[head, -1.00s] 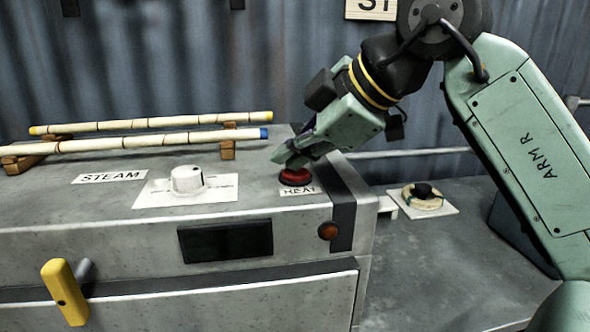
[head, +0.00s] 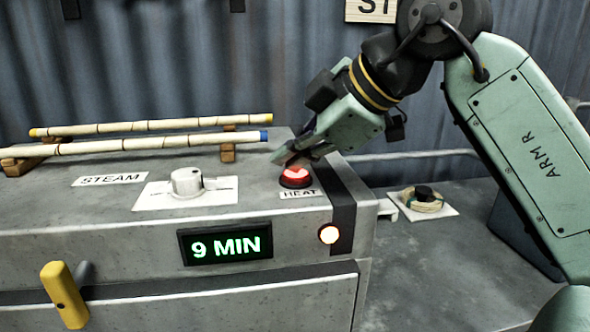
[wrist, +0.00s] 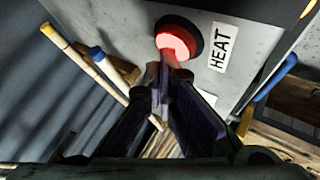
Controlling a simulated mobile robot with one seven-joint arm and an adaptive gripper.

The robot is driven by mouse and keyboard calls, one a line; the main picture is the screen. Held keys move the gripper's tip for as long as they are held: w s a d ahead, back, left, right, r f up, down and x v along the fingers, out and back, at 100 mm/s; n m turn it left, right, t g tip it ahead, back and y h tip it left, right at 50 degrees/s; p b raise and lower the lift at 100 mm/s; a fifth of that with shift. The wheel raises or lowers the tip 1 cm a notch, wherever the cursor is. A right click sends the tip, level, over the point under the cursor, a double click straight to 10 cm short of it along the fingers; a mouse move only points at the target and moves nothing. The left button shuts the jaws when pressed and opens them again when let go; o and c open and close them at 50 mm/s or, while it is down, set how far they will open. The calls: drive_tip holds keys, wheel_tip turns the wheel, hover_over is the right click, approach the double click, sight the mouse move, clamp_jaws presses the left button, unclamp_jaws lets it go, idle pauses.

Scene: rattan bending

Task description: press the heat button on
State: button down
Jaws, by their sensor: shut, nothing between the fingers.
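The red heat button (head: 295,178) sits on top of the grey steam box, behind the HEAT label (head: 300,194). It glows, and its lit face shows in the wrist view (wrist: 175,41). My gripper (head: 284,158) is shut and empty, with its fingertips just above the button. In the wrist view the fingertips (wrist: 168,62) overlap the button's near edge; I cannot tell whether they touch it. The round lamp (head: 329,234) on the front is lit orange-white. The display (head: 226,246) reads "9 MIN" in green.
A white dial (head: 187,182) stands left of the button. Two rattan poles (head: 150,125) rest on wooden blocks at the back of the box. A yellow handle (head: 64,294) sticks out in front. A coil on a white plate (head: 425,200) lies at right.

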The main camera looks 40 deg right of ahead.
sight(293, 176)
drive_tip(key=shift+r+p, duration=1.5)
drive_tip(key=shift+r, duration=1.55)
